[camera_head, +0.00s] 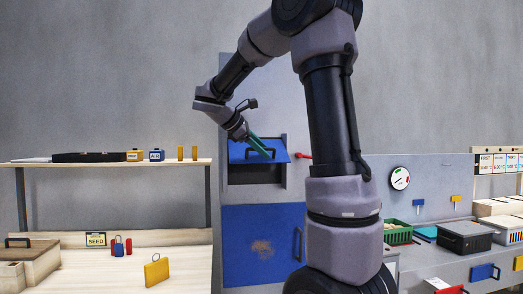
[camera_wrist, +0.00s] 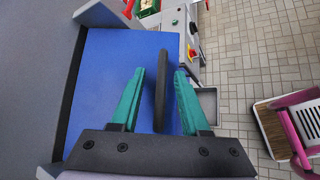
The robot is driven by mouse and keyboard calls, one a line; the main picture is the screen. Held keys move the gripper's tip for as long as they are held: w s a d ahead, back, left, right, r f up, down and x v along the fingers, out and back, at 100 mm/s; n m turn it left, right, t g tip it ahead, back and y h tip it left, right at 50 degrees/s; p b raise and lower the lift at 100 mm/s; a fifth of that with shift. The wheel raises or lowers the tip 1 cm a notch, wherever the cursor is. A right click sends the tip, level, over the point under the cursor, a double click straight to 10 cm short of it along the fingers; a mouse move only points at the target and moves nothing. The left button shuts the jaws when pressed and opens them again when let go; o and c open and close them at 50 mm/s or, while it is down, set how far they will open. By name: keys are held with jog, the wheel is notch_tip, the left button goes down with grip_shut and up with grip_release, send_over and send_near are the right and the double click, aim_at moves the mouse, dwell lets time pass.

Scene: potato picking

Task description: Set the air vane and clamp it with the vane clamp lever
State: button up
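A blue hinged flap (camera_head: 278,156) covers the top of a dark opening in the grey wall cabinet, and it also fills the middle of the wrist view (camera_wrist: 105,75). A black bar handle (camera_wrist: 161,90) stands on it. My gripper (camera_head: 266,153) is at this flap. In the wrist view its teal fingers (camera_wrist: 159,72) are apart, one on each side of the handle, with gaps showing. A red lever (camera_head: 304,156) sticks out just right of the flap; a red piece (camera_wrist: 192,53) in the wrist view may be the same lever. I cannot tell which part is the air vane.
A blue lower door (camera_head: 262,244) with a dark handle is below. A round gauge (camera_head: 399,178), a green crate (camera_head: 397,232) and a grey box (camera_head: 464,237) are to the right. A wooden shelf (camera_head: 105,163) stands left. A pink item (camera_wrist: 300,110) lies right in the wrist view.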

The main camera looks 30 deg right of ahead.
jog(key=v, duration=1)
jog(key=shift+a+r, duration=0.2)
jog(key=shift+a, duration=0.15)
jog(key=s+a+f+m+t+y, duration=0.2)
jog(key=s+f+m+y, duration=0.4)
jog(key=s, duration=0.3)
jog(key=s+a+f+m+t+y, duration=0.2)
jog(key=s+f+m+y, duration=0.4)
jog(key=s+m, duration=0.3)
jog(key=shift+s+a+f, duration=0.35)
jog(key=shift+s+f, duration=0.05)
jog(key=shift+f, duration=0.05)
jog(key=shift+s+a+f+m+t, duration=0.1)
jog(key=shift+a+m+t, duration=0.05)
jog(key=shift+m+t, duration=0.4)
jog(key=shift+c, duration=1.4)
